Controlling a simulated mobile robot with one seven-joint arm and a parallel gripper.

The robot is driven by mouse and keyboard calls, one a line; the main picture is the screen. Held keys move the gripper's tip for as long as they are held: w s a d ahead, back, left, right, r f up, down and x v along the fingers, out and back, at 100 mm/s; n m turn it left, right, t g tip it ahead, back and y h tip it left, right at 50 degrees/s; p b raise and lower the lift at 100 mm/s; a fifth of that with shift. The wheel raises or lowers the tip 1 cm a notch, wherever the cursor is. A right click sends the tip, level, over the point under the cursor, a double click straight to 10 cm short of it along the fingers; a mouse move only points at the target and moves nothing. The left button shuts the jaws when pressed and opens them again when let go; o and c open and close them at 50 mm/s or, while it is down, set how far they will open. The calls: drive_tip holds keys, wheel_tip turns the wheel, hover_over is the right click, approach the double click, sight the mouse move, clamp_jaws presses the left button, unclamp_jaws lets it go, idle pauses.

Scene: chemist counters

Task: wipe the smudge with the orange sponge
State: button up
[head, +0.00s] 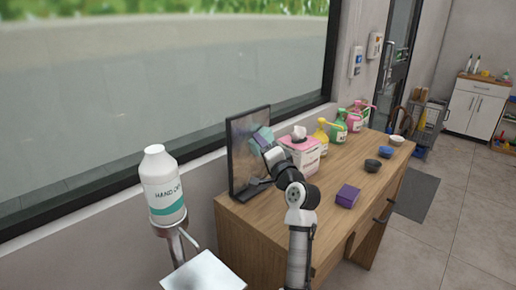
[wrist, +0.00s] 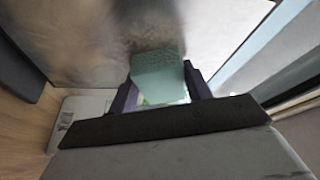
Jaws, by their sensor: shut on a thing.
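My gripper (wrist: 160,88) is shut on a teal-green sponge (wrist: 158,72); no orange sponge shows in either view. In the head view the sponge (head: 263,136) is held up at the front of a dark-framed upright screen (head: 234,160) on the wooden desk. A dull brownish smudge (wrist: 105,55) shows on the shiny panel in the wrist view, beside and behind the sponge. The sponge looks very close to the panel; I cannot tell whether it touches. The sponge and my arm hide part of the screen.
A pink tissue box (head: 303,153) stands close right of my gripper. Yellow (head: 321,137), green (head: 339,127) and pink (head: 355,117) bottles stand behind it. A hand-sanitiser bottle (head: 162,187) stands at left.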

sight(247, 148)
drive_tip(key=shift+s+a+f+p, duration=0.4)
drive_tip(key=shift+s+a+p, duration=0.2)
drive_tip(key=shift+p, duration=0.05)
drive_tip(key=shift+s+a+f+p, duration=0.4)
drive_tip(key=shift+s+a+p, duration=0.2)
drive_tip(key=shift+p, duration=0.05)
drive_tip(key=shift+s+a+p, duration=0.8)
drive_tip(key=shift+s+a, duration=0.55)
drive_tip(key=shift+a, duration=0.3)
drive_tip(key=shift+r+p, duration=0.35)
drive_tip(key=shift+r, duration=0.05)
drive_tip(key=shift+w+d+r+b, duration=0.1)
drive_tip(key=shift+w+d+b, duration=0.4)
drive_tip(key=shift+d, duration=0.1)
drive_tip(key=shift+c, duration=0.3)
drive_tip(key=shift+w+d+f, duration=0.2)
drive_tip(key=shift+w+d, duration=0.55)
drive_tip(key=shift+d, duration=0.05)
drive_tip(key=w+d+b, duration=0.1)
drive_tip(key=w+d, duration=0.1)
drive_tip(key=d, duration=0.1)
drive_tip(key=w+d+b, duration=0.1)
drive_tip(key=shift+w+d+r+b, duration=0.2)
drive_tip(key=shift+w+r+b, duration=0.1)
drive_tip(key=shift+w+b, duration=0.05)
